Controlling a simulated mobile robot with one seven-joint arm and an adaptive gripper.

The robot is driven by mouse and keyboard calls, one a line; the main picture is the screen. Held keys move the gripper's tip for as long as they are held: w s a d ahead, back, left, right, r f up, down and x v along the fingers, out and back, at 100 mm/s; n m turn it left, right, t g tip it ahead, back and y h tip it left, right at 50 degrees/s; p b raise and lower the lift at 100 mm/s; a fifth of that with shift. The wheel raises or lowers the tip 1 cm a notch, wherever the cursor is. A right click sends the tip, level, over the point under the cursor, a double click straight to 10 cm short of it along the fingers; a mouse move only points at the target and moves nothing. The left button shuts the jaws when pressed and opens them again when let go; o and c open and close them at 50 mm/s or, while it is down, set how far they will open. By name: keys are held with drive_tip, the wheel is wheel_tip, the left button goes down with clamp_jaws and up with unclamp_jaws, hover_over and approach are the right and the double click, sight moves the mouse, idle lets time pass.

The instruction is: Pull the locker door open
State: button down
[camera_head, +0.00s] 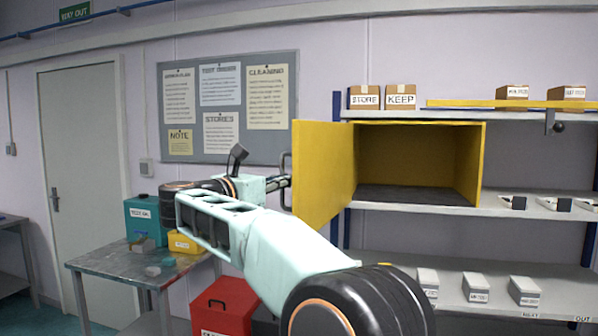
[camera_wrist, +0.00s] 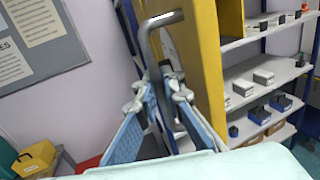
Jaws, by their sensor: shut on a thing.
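The yellow locker (camera_head: 418,160) stands on the shelf rack with its door (camera_head: 322,172) swung wide open to the left. Its dark floor and yellow back wall show, and the inside looks empty. The door's dark bar handle (camera_head: 285,180) is on the door's outer face; the handle also shows in the wrist view (camera_wrist: 150,45). My gripper (camera_wrist: 165,95) is shut on the lower part of the handle, with the pale blue fingers on either side of it. In the head view my gripper (camera_head: 278,183) is partly hidden behind my own arm.
The rack's shelves (camera_head: 400,203) hold boxes marked STORE and KEEP (camera_head: 383,97) and several small grey boxes (camera_head: 475,287). A metal table (camera_head: 110,262) with a teal box (camera_head: 143,218) is at the left. A red box (camera_head: 222,305) is below. A notice board (camera_head: 222,147) hangs behind the door.

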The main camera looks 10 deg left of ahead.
drive_tip(key=shift+w+a+r+h, duration=0.15)
drive_tip(key=shift+a+r+h, duration=0.05)
drive_tip(key=shift+a+h, duration=0.15)
drive_tip(key=c, duration=2.3)
unclamp_jaws()
drive_tip(key=shift+c, duration=0.2)
drive_tip(key=shift+f, duration=0.1)
drive_tip(key=v, duration=1.2)
